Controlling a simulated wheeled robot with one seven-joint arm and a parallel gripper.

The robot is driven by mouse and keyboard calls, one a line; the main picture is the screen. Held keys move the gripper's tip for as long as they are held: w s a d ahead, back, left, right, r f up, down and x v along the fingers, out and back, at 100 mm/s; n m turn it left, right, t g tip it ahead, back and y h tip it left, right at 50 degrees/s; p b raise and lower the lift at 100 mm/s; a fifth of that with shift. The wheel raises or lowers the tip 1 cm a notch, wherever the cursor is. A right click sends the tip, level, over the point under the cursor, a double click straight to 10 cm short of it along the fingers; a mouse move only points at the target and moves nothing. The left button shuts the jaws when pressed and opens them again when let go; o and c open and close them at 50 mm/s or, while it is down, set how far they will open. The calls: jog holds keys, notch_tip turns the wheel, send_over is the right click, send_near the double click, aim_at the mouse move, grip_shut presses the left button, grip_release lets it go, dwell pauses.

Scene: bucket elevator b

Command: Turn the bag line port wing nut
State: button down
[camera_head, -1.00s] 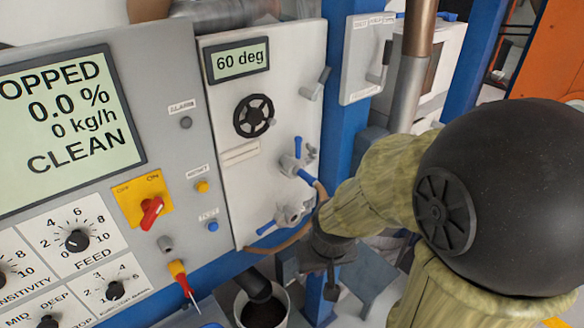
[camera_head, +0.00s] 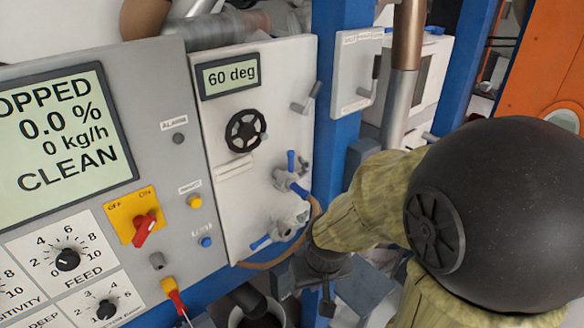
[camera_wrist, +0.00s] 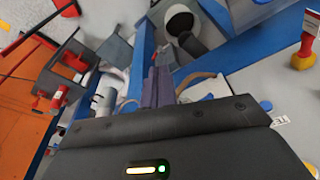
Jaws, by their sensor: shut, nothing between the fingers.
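The white panel (camera_head: 225,195) carries two grey metal fittings with blue handles. The upper fitting (camera_head: 281,178) has one blue handle up and one slanting right. The lower fitting (camera_head: 287,228) has a blue handle toward the lower left, and a brown hose runs beside it. I cannot tell which small part is the wing nut. My gripper (camera_head: 328,308) hangs below and right of the lower fitting, partly hidden by my wrist. In the wrist view my gripper (camera_wrist: 161,62) is shut and empty, its fingers together, apart from the panel fittings.
A black handwheel (camera_head: 246,130) and a grey lever (camera_head: 307,98) stand out from the panel. A blue post (camera_head: 337,90) rises right of it. A pail (camera_head: 258,318) with a dark pipe stands below. The control panel with a red switch (camera_head: 144,230) is at left.

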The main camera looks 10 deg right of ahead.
jog(key=c, duration=1.7)
grip_release()
jog(key=shift+w+d, duration=0.1)
jog(key=shift+w, duration=0.05)
jog(key=shift+o, duration=0.7)
jog(key=w+d+t+h+b, duration=0.1)
jog(key=w+d+t, duration=0.3)
jog(key=w+d, duration=0.2)
jog(key=w, duration=0.2)
jog(key=shift+w+d+r+b, duration=0.15)
jog(key=shift+w+r+b, duration=0.15)
jog(key=shift+r+b, duration=0.1)
jog(key=n+t+y+b, duration=0.4)
jog(key=n+t+y, duration=0.1)
jog(key=t+y, duration=0.45)
send_near(310, 163)
jog(key=shift+h, duration=0.35)
jog(key=v, duration=0.5)
jog(key=shift+s, duration=0.15)
jog(key=p+x, duration=0.3)
jog(key=x, duration=1.4)
jog(key=shift+w+a+p, duration=0.2)
jog(key=shift+p, duration=0.2)
